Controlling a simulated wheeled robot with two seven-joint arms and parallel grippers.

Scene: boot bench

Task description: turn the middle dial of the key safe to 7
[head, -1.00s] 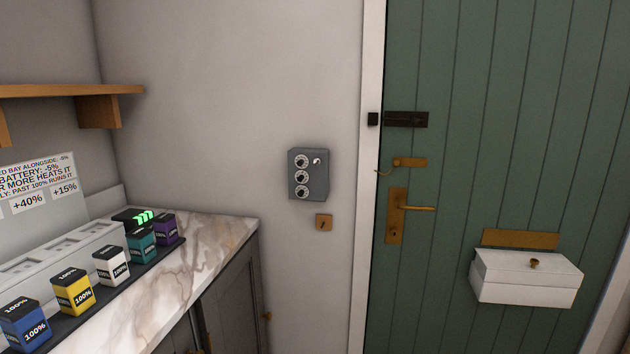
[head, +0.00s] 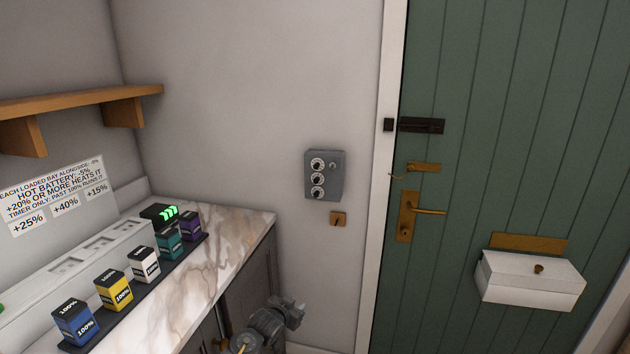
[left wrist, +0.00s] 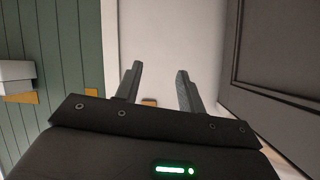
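The grey key safe (head: 336,175) is mounted on the wall left of the door. Three round dials run down its left side, with a small knob at upper right. The middle dial (head: 318,179) is too small for its setting to be read. My left gripper (head: 298,309) is at the bottom of the head view, lower than the key safe and apart from it. In the left wrist view its two fingers (left wrist: 158,72) are spread with nothing between them. The key safe cannot be made out in that view. My right gripper is not in view.
The marble counter (head: 235,234) with several battery blocks is at left, under a wooden shelf (head: 80,101). The green door (head: 475,160) has a latch, handle and white box (head: 529,281).

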